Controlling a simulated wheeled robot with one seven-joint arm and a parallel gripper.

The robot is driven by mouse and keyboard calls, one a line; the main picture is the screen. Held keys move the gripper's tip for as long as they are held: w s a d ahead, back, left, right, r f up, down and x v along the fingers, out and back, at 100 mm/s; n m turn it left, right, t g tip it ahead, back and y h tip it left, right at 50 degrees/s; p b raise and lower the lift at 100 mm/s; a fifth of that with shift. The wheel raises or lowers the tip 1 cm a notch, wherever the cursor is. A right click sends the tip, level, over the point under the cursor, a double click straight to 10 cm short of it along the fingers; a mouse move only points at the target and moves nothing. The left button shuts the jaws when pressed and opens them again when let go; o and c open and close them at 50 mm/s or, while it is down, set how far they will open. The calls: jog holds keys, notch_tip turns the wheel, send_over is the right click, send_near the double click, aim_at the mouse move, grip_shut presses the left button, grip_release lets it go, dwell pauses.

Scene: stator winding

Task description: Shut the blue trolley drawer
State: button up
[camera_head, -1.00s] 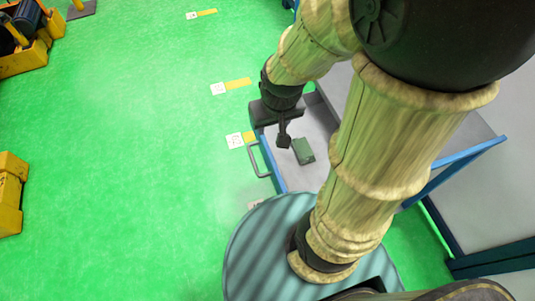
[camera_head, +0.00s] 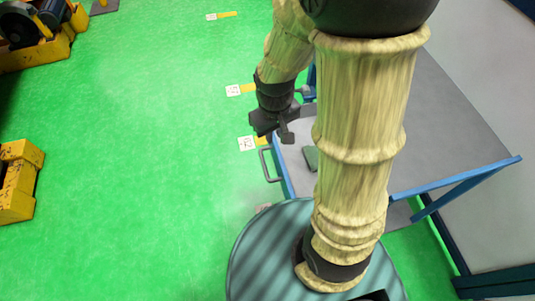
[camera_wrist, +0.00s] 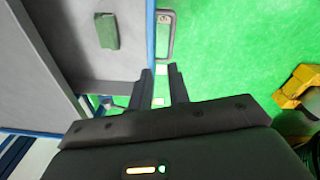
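The blue trolley drawer (camera_head: 283,172) is pulled out, with a grey inside and a blue front edge. Its grey handle (camera_head: 266,165) faces left over the green floor; the handle also shows in the wrist view (camera_wrist: 166,36). A dark green block (camera_head: 310,157) lies in the drawer and shows fully in the wrist view (camera_wrist: 106,31). My gripper (camera_head: 282,135) is by the drawer's front edge, close to the handle. In the wrist view its two fingers (camera_wrist: 161,72) are apart with nothing between them. My arm hides part of the drawer.
The trolley's grey top (camera_head: 450,120) and blue rail (camera_head: 455,178) are at the right. Labels with yellow strips (camera_head: 240,90) lie on the floor.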

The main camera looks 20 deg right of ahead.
jog(key=w+a+f+n+g+h, duration=0.1)
jog(key=f+n, duration=0.1)
jog(key=a+f+n+h+p, duration=0.1)
jog(key=a+f+n, duration=0.1)
jog(key=w+a+f+n+g+h, duration=0.1)
jog(key=f+n, duration=0.1)
jog(key=f, duration=0.1)
jog(key=shift+w+a+n+g+p, duration=0.3)
jog(key=shift+w+n+p, duration=0.05)
jog(key=shift+n, duration=0.05)
grip_shut()
jog(key=w+a+f+n+t+h+p, duration=0.1)
jog(key=a+f+n+h, duration=0.3)
jog(key=n, duration=0.4)
jog(key=shift+w+f+t+h+p, duration=0.3)
jog(key=shift+w+f+h, duration=0.35)
jog(key=shift+h, duration=0.35)
jog(key=p, duration=0.1)
send_near(274, 157)
jog(key=x, duration=0.4)
jog(key=shift+s+d, duration=0.2)
jog(key=shift+d, duration=0.15)
jog(key=shift+d+f, duration=0.3)
jog(key=shift+f, duration=0.15)
